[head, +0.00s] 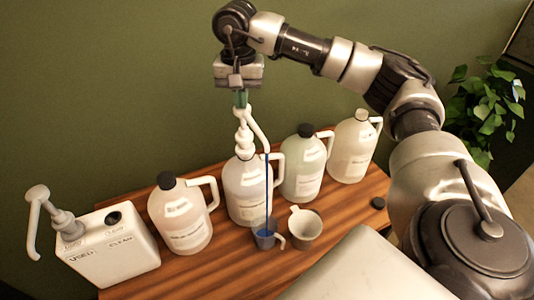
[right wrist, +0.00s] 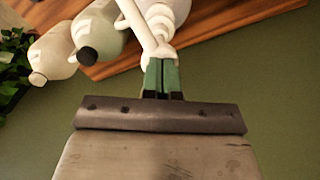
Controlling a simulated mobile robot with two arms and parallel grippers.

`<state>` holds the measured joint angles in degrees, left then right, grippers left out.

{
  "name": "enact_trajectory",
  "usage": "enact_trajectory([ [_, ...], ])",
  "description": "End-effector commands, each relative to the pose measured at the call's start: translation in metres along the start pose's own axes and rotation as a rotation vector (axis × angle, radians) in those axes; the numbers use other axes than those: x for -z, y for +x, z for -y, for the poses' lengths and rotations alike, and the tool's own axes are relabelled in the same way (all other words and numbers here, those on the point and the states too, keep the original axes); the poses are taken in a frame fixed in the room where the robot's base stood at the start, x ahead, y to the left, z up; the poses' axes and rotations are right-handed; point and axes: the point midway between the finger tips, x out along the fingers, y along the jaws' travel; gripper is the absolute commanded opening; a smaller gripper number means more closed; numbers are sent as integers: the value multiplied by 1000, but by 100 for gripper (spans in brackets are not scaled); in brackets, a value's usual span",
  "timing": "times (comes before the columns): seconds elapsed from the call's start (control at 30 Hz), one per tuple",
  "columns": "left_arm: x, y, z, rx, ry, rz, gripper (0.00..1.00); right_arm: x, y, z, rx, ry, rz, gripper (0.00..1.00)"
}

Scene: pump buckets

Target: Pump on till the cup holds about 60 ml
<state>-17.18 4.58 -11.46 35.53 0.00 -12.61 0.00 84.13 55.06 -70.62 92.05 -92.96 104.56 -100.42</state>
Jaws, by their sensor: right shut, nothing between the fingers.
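In the right wrist view the fingertips (right wrist: 161,64) meet the white pump head (right wrist: 161,48). My left gripper is out of view.
A white cup (head: 304,229) stands right of the grey cup. A white box (head: 110,255) marked USED and CLEAN holds another pump (head: 58,220) at left. A dark cap (head: 378,203) lies on the wooden table.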

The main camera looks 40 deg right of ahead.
Motion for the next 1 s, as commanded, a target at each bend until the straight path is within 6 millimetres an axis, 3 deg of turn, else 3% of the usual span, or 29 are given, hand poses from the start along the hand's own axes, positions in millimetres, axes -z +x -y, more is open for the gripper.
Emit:
enact_trajectory([
  [0.2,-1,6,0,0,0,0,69,0,10,0,-4,0,2,0],
  [0.43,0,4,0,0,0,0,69,0,7,0,-4,-1,3,0],
  [1.0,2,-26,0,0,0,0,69,0,-37,0,-2,-1,1,0],
])
